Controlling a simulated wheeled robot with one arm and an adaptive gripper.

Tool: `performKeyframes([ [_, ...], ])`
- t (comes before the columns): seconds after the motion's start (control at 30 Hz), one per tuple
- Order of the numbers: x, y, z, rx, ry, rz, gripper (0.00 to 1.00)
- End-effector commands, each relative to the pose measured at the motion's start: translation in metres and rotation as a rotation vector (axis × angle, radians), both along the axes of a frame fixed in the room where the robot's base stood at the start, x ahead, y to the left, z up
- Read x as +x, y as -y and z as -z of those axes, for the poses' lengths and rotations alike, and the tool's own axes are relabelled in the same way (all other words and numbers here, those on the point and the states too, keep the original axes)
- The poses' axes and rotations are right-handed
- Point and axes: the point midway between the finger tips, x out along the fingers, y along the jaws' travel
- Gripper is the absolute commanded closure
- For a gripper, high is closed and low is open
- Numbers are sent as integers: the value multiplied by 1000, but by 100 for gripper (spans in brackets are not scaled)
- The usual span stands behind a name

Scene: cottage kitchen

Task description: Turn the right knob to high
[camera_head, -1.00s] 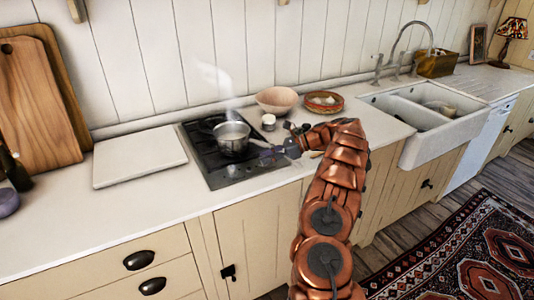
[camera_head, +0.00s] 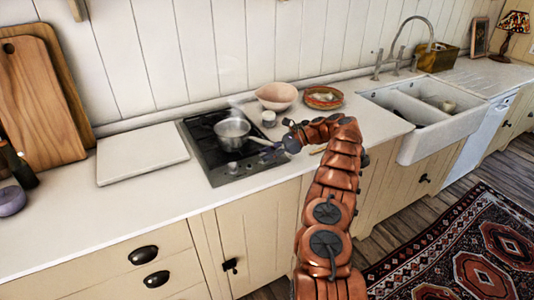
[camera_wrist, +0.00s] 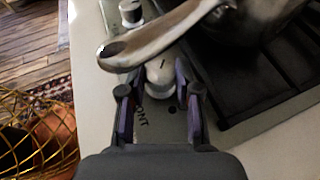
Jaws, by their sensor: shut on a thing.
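The black hob (camera_head: 200,150) is set in the white counter, with small knobs along its front strip. My gripper (camera_wrist: 156,96) reaches in from the right and is shut on the right knob (camera_wrist: 158,76), a pale knob with a dark mark on top. One purple-grey finger is on each side of it. In the head view my gripper (camera_head: 270,152) hides this knob. A second pale knob (camera_wrist: 130,12) shows farther along the strip. A metal saucepan (camera_head: 232,130) stands on the hob. Its handle (camera_wrist: 150,42) passes just beyond the held knob and partly covers the strip.
A pink bowl (camera_head: 277,95), a small white pot (camera_head: 268,118) and a patterned dish (camera_head: 323,97) stand behind my arm. A white board (camera_head: 143,155) lies left of the hob. A wire basket (camera_wrist: 35,135) is below the counter edge. The sink (camera_head: 425,118) is at right.

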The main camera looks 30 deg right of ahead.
Motion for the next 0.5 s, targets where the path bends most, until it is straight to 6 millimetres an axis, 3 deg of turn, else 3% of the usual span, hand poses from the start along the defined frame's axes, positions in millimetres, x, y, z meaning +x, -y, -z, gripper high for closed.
performKeyframes([
  [0.27,1,0,-2,0,5,1,100],
  [0.3,1,0,-2,0,5,1,67],
  [0.5,1,0,-2,1,3,1,46],
])
